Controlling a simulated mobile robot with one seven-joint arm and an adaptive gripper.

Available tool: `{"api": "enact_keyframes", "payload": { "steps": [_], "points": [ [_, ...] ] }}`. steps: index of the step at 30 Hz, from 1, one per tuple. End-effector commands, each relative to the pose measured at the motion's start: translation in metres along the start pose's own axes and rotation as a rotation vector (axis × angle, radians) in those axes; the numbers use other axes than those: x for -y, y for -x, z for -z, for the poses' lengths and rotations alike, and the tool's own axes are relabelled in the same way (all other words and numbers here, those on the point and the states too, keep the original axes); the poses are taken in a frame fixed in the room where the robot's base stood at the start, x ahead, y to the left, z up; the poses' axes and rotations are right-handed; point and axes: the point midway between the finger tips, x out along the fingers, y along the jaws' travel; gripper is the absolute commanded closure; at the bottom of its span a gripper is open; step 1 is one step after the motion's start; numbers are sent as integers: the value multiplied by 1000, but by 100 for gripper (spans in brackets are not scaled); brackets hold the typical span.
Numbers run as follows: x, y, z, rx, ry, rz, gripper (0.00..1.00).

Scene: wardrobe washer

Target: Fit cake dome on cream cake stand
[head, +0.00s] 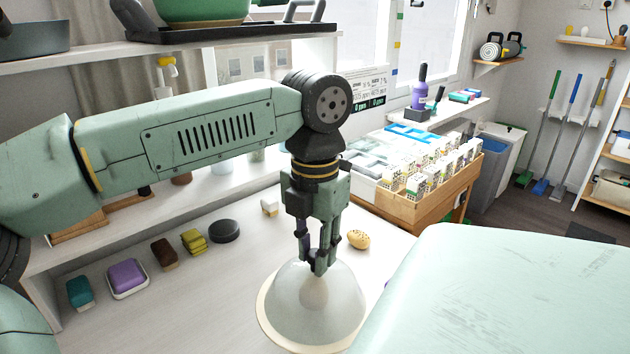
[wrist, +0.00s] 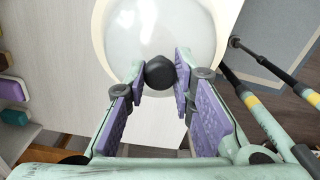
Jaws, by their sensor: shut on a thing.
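The clear cake dome (head: 318,300) is in the lower middle of the head view, upright, with its knob at the top. The cream cake stand (head: 266,318) shows as a pale rim around and below the dome. The dome appears to sit over the stand; I cannot tell whether its edge touches the plate. My gripper (head: 318,262) points down above the dome and is shut on its knob. In the wrist view the dark knob (wrist: 160,72) is between the purple finger pads, with the dome (wrist: 160,30) and the cream rim (wrist: 101,40) beyond.
On the white counter (head: 180,290) to the left lie a purple soap (head: 127,276), a teal block (head: 79,292), yellow sponges (head: 194,241) and a dark round puck (head: 224,231). A tan sponge (head: 358,239) lies just behind the dome. A wooden crate of boxes (head: 425,205) stands at the back right.

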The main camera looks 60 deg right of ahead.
Motion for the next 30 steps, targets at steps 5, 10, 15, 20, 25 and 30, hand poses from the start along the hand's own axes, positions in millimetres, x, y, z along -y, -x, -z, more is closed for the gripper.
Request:
{"api": "enact_keyframes", "payload": {
  "steps": [5,10,15,20,25,30],
  "points": [
    [0,0,0,0,0,0,66],
    [0,0,0,0,0,0,55],
    [0,0,0,0,0,0,54],
    [0,0,0,0,0,0,48],
    [0,0,0,0,0,0,40],
    [0,0,0,0,0,0,40]
  ]
}}
